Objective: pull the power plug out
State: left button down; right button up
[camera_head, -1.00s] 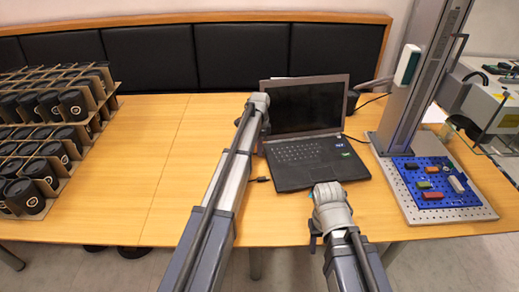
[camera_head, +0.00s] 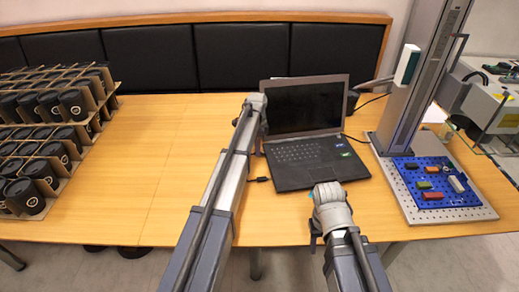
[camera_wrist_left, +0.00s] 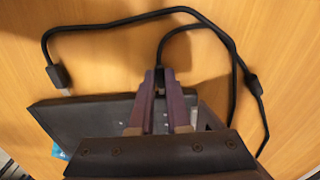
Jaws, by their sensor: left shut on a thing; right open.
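The black laptop (camera_head: 308,160) stands open on the wooden table. Its dark body shows in the left wrist view (camera_wrist_left: 85,118). My left gripper (camera_head: 262,134) is beside the laptop's left edge, its fingertips mostly hidden in the head view. In the left wrist view my left gripper (camera_wrist_left: 159,75) is shut on the end of a black cable (camera_wrist_left: 172,35), the power plug, close to the laptop's edge. The plug is mostly hidden between the fingers; I cannot tell whether it is still in the socket. My right gripper (camera_head: 318,232) is open and empty, in front of the laptop.
A loose connector (camera_wrist_left: 58,76) lies on the table; its cable loops around the plug's cable. The laser marker's column and perforated base (camera_head: 450,212) stand right of the laptop. Racks of black cups (camera_head: 40,135) are at the left. The table between is clear.

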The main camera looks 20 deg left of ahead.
pick_arm(q)
jog(key=shift+s+a, duration=0.45)
jog(key=shift+a, duration=0.4)
jog(key=c, duration=0.9)
grip_release()
jog(key=shift+o, duration=0.2)
jog(key=shift+r, duration=0.15)
notch_tip(320, 180, up, 8)
jog(key=p, duration=0.7)
jog(key=shift+f+p, duration=0.25)
jog(key=shift+p, duration=0.15)
